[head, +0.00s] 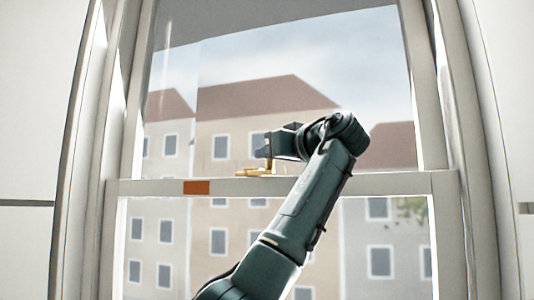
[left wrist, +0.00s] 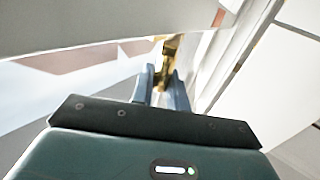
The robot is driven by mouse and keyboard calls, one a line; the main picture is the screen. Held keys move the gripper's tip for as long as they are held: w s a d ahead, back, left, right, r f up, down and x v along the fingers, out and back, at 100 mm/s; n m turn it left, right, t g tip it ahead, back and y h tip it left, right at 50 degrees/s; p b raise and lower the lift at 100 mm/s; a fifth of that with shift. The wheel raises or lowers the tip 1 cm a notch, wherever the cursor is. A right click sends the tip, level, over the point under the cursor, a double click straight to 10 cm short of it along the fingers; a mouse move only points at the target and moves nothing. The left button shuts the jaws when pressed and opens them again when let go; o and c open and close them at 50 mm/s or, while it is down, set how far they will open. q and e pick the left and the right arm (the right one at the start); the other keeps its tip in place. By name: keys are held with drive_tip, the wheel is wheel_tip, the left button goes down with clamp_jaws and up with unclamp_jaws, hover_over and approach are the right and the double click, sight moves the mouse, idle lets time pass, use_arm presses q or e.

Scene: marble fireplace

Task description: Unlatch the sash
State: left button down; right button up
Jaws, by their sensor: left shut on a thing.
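The window sash has a white meeting rail (head: 390,184) running across the middle of the head view. A brass latch (head: 254,173) sits on top of this rail, left of the middle. My left gripper (head: 264,152) reaches over the rail from the right and is shut on the latch's upright part. In the left wrist view the two fingers (left wrist: 164,86) stand on either side of the brass latch (left wrist: 168,52). The fingers hide part of the latch, so its exact angle is hard to tell. My right gripper is in neither view.
An orange patch (head: 196,187) marks the rail's face left of the latch. White window frame sides (head: 92,150) and (head: 455,150) stand left and right. Glass panes lie above and below the rail, with buildings (head: 245,115) outside.

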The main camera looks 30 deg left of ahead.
use_arm(q)
drive_tip(key=shift+w+n+g+y, duration=0.3)
drive_tip(key=shift+n+g, duration=0.2)
drive_tip(key=shift+g, duration=0.2)
drive_tip(key=c, duration=1.4)
unclamp_jaws()
drive_tip(key=shift+c, duration=0.2)
drive_tip(key=shift+d, duration=0.1)
drive_tip(key=v, duration=1.3)
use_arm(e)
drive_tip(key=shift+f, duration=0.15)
use_arm(q)
drive_tip(key=shift+s, duration=0.15)
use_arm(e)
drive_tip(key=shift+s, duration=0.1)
